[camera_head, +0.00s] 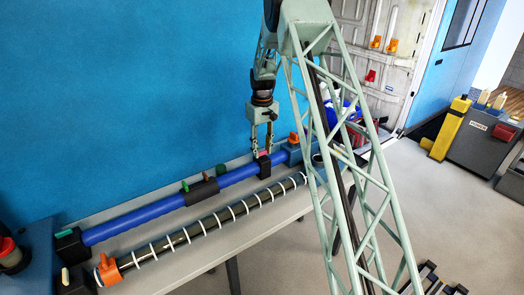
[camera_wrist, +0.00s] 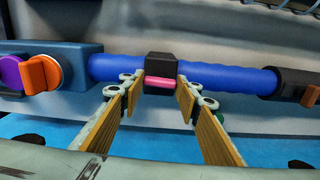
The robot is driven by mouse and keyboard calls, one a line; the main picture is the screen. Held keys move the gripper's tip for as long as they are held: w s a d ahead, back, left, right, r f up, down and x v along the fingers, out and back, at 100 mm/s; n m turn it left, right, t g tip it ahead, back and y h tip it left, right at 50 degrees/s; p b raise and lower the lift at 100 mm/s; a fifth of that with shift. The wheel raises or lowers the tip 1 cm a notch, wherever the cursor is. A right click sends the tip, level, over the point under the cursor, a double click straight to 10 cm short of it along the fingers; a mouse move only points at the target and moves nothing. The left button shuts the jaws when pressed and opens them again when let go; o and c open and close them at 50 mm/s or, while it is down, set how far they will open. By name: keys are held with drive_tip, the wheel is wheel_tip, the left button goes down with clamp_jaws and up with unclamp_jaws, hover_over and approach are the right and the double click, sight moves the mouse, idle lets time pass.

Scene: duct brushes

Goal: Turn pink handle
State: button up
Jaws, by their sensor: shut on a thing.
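The pink handle (camera_wrist: 160,83) sits on a black block (camera_wrist: 161,64) around the blue duct (camera_wrist: 225,77). In the head view the block (camera_head: 264,168) is toward the right part of the duct (camera_head: 130,222). My gripper (camera_wrist: 160,90) has its fingertips on either side of the pink handle and is shut on it.
An orange knob (camera_wrist: 41,74) and a purple knob (camera_wrist: 9,74) are left of the pink handle in the wrist view. A black collar (camera_head: 202,189) is further along the duct. A dark tube with white rings (camera_head: 190,234) runs parallel in front.

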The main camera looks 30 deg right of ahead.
idle(0.3)
drive_tip(key=o, duration=0.8)
drive_tip(key=shift+o, duration=0.2)
drive_tip(key=shift+r, duration=0.1)
wheel_tip(320, 180, up, 12)
idle(0.5)
idle(0.3)
